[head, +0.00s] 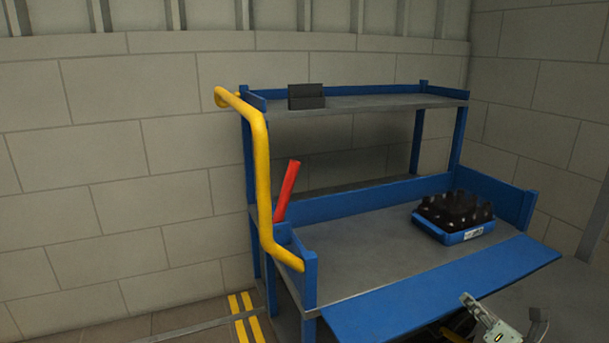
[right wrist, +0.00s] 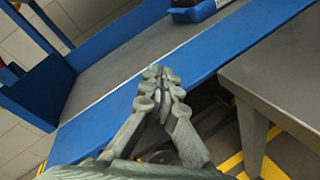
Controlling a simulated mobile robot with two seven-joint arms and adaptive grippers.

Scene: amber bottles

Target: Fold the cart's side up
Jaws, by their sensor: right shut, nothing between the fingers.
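The cart (head: 311,269) has a blue frame and grey shelves. Its front side (head: 440,290) is a long blue panel, folded down and outward along the lower shelf's front edge. In the right wrist view, this side (right wrist: 115,115) runs diagonally behind my fingers. My right gripper (right wrist: 162,78) is shut and empty, its fingertips over the panel's outer edge in that view; I cannot tell whether they touch it. In the head view, part of my right gripper (head: 487,320) shows at the bottom, just in front of the panel. My left gripper is out of view.
A blue crate (head: 462,236) of dark bottles stands on the lower shelf's right. A yellow handle (head: 262,170) and a red bar (head: 287,190) rise at the left. A dark box (head: 306,96) sits on the upper shelf. A grey table (right wrist: 285,85) stands close right of the panel.

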